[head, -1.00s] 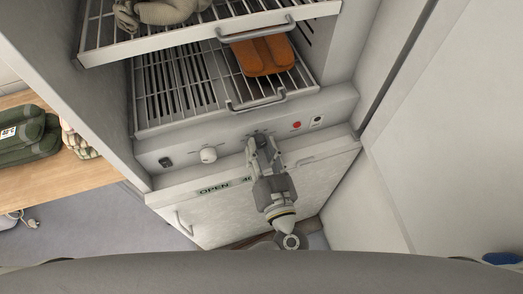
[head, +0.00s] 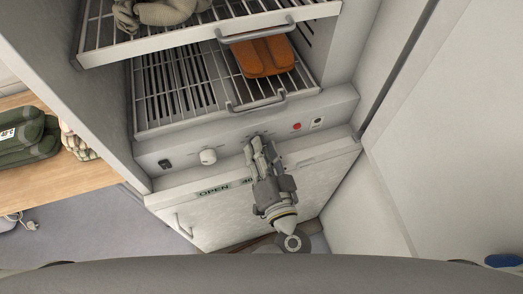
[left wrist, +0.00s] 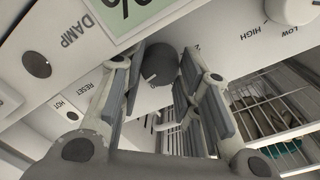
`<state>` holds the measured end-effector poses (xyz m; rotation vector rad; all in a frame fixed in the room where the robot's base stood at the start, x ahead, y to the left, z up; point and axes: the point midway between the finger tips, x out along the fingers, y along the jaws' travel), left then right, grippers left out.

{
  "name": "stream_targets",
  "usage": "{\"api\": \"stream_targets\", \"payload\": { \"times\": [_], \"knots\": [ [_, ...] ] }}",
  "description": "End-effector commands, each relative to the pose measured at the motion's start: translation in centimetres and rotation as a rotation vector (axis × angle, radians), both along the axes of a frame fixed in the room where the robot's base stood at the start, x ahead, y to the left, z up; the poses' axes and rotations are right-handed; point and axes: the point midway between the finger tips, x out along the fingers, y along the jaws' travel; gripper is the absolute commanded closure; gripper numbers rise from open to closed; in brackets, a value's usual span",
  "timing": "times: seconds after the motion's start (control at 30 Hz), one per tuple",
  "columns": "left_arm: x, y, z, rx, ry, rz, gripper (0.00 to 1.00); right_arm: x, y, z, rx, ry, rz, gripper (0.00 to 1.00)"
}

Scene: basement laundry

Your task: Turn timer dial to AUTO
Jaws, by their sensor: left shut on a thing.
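The timer dial is a round dark grey knob (left wrist: 160,66) on the white control panel (left wrist: 215,40) in the left wrist view. A small light mark shows on its face. My left gripper (left wrist: 160,82) has its finger pads on either side of the knob and is shut on it. In the head view my left gripper (head: 258,145) reaches up to the middle of the panel and hides the dial. I cannot read an AUTO mark. My right gripper is not in view.
A white knob (head: 208,156) sits left of my gripper on the panel, and a red button (head: 296,125) to its right.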

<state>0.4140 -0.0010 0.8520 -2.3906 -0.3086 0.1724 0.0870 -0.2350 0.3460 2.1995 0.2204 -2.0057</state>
Motion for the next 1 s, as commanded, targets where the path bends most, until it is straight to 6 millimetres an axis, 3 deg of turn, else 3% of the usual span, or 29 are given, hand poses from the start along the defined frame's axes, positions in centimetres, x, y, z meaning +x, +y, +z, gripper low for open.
{"api": "stream_targets", "payload": {
  "times": [0.27, 0.3, 0.43, 0.77, 1.0],
  "knots": [
    [0.1, 0.0, 0.2, 0.001, -0.006, -0.001, 0.93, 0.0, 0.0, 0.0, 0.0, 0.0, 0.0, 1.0],
    [0.1, 0.0, 0.2, 0.001, -0.006, -0.001, 0.64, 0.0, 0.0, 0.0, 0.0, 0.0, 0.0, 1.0],
    [0.1, 0.0, 0.2, 0.0, -0.004, -0.001, 0.48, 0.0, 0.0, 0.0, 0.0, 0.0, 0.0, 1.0],
    [-0.2, -0.1, -0.1, 0.0, 0.003, -0.003, 0.47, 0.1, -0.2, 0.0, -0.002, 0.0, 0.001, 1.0],
    [-2.8, -0.8, -0.2, 0.0, 0.007, -0.003, 0.47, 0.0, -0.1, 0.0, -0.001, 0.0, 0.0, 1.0]
  ]
}}
